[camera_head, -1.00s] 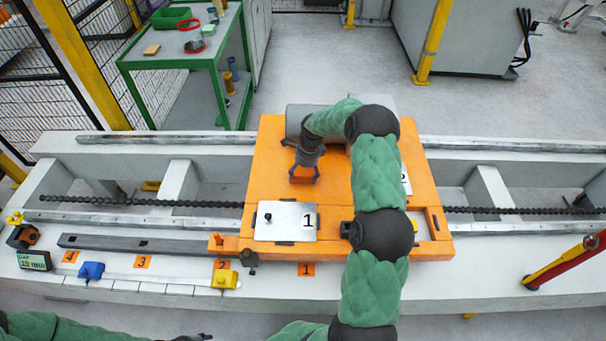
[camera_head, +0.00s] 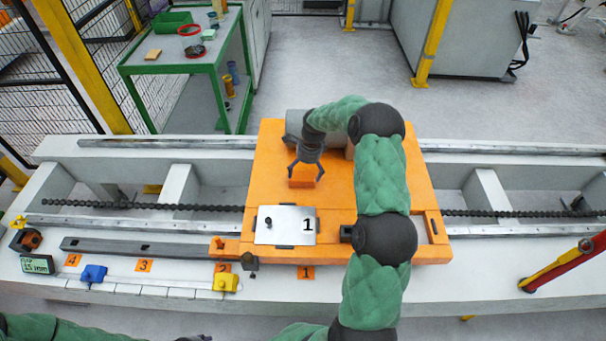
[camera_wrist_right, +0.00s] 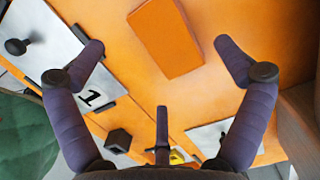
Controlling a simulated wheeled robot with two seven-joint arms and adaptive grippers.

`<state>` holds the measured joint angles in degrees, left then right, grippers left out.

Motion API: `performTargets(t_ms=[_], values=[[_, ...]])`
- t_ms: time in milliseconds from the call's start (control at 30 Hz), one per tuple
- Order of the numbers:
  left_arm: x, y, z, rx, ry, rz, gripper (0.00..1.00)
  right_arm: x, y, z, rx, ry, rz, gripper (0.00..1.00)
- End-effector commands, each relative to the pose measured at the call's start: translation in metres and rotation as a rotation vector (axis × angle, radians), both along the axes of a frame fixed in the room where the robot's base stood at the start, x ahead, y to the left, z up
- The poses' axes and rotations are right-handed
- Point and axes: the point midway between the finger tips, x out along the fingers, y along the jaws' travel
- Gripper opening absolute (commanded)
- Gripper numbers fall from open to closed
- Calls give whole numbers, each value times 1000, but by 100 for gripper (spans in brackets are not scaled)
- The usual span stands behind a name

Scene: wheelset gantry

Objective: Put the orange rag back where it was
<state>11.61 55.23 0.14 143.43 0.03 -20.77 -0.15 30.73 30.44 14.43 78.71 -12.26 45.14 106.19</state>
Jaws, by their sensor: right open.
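The orange rag (camera_head: 302,183) looks like a flat rectangular block and lies on the orange gantry plate (camera_head: 345,220), behind the white cover marked 1 (camera_head: 275,225). In the right wrist view the rag (camera_wrist_right: 165,38) lies on the orange surface, beyond and between the spread fingers. My right gripper (camera_head: 306,173) is open above the rag, its fingers on either side; it also shows in the wrist view (camera_wrist_right: 160,48). No finger visibly grips the rag. My left gripper (camera_head: 195,338) shows only as a dark tip at the bottom edge; its jaws are cut off.
A grey cylinder (camera_head: 296,122) lies behind the gripper. A blue block (camera_head: 94,273) and yellow block (camera_head: 225,281) stand on the front ledge by numbered orange tags. A green-framed cart (camera_head: 165,65) stands at the back left.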

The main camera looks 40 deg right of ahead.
Motion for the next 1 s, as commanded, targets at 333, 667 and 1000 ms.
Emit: performTargets(t_ms=[333,667,1000], values=[[0,0,27,0,0,0,40,-6,-7,64,0,0,0,100],[0,0,30,0,0,0,40,-8,-8,76,1,1,0,100],[0,0,38,0,0,0,40,-8,8,67,10,-4,70,100]])
